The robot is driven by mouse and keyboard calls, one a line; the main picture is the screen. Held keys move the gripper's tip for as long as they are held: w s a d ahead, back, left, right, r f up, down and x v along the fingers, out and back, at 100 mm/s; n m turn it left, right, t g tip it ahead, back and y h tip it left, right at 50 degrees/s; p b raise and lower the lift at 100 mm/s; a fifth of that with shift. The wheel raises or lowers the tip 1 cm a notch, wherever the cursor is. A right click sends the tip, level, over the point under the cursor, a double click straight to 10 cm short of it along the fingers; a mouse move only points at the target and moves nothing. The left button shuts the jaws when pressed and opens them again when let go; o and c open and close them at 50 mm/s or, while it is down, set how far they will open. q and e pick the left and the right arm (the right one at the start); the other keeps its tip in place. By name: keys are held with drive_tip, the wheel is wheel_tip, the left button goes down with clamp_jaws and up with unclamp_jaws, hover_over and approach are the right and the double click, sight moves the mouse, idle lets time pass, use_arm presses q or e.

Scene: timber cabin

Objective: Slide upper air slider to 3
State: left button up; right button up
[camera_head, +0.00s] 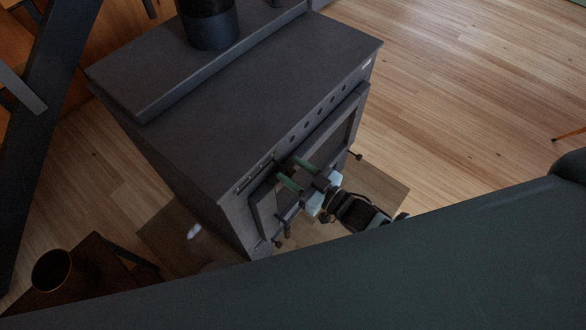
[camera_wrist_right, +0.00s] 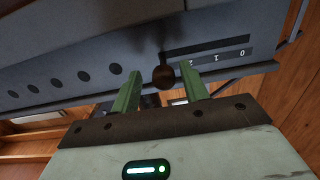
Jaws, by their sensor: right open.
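The upper air slider has a round dark knob (camera_wrist_right: 163,77) on a short stem at the left end of a dark slot (camera_wrist_right: 207,45) in the right wrist view. A scale beside the slot shows 0, 1 and 2; the knob is past the 2, and I see no 3. My right gripper (camera_head: 287,170) is open at the front of the dark stove (camera_head: 230,95). In the wrist view its green fingers (camera_wrist_right: 160,84) stand on either side of the knob, with gaps showing. In the head view the knob is hidden by the gripper. My left gripper is not in view.
A row of round holes (camera_wrist_right: 85,75) runs along the stove front. The stove door (camera_head: 345,125) lies below them. A flue pipe (camera_head: 209,28) rises from the top. A dark stool with a pot (camera_head: 52,271) stands at lower left. Wooden floor (camera_head: 465,70) is clear at right.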

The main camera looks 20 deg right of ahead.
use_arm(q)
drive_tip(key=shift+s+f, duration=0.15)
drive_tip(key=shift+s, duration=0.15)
use_arm(e)
drive_tip(key=v, duration=0.7)
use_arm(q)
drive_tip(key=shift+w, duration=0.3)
use_arm(e)
drive_tip(key=shift+d, duration=0.1)
drive_tip(key=shift+s, duration=0.1)
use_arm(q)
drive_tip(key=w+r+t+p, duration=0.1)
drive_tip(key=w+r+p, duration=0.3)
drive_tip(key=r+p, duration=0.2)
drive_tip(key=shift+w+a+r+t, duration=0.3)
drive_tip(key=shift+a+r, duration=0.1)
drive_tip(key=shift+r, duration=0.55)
use_arm(e)
drive_tip(key=s+d+f+m+g+h, duration=0.2)
drive_tip(key=s+g+h, duration=0.1)
drive_tip(key=s, duration=0.9)
drive_tip(key=s+d+f+m+g+h, duration=0.1)
drive_tip(key=s+h, duration=0.4)
drive_tip(key=s, duration=0.7)
drive_tip(key=shift+s+d+f+m+g+h, duration=0.3)
drive_tip(key=shift+d+f+m+g, duration=0.1)
drive_tip(key=shift+d+m+g, duration=0.6)
